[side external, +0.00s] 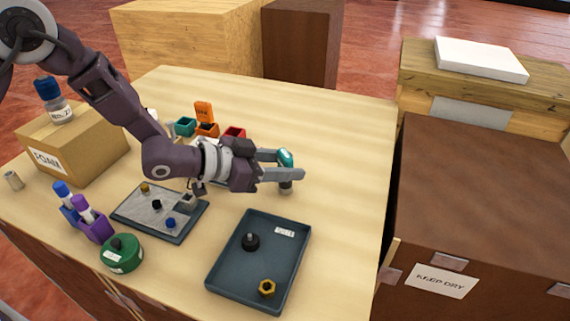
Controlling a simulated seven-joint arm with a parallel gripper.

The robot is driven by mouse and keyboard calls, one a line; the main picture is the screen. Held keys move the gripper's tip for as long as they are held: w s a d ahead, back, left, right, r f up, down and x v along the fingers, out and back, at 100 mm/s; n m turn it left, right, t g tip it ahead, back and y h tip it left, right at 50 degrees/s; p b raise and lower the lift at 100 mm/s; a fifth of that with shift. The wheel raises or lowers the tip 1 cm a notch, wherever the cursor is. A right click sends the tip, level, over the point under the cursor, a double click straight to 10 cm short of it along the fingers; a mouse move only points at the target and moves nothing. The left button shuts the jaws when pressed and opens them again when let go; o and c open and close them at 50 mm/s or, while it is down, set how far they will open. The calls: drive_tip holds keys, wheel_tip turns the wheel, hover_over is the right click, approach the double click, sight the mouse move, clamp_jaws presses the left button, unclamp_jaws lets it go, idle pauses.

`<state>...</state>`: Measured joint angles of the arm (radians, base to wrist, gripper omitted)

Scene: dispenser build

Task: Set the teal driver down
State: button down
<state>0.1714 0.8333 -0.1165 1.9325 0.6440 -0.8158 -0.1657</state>
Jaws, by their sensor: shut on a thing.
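The teal driver (286,158) is between the fingers of my gripper (287,166), with its teal part on top and a dark lower end below the fingers. My gripper is shut on it, over the bare right part of the table (345,160). I cannot tell whether the driver's lower end touches the table. My fingers hide its middle.
A dark tray (232,268) with a black knob (250,241) and a brass nut (267,288) lies in front. A grey plate (135,213) with small parts is left of it. Small coloured bins (207,129) stand behind my arm. A FOAM box (88,150) is far left.

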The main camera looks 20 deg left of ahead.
drive_tip(key=c, duration=0.8)
unclamp_jaws()
drive_tip(key=shift+f, duration=0.1)
drive_tip(key=shift+s+a+r, duration=0.2)
drive_tip(key=shift+a+r, duration=0.05)
drive_tip(key=shift+r, duration=0.05)
drive_tip(key=v, duration=1.1)
drive_tip(key=shift+s+r, duration=0.1)
drive_tip(key=shift+s, duration=0.05)
drive_tip(key=shift+a, duration=0.1)
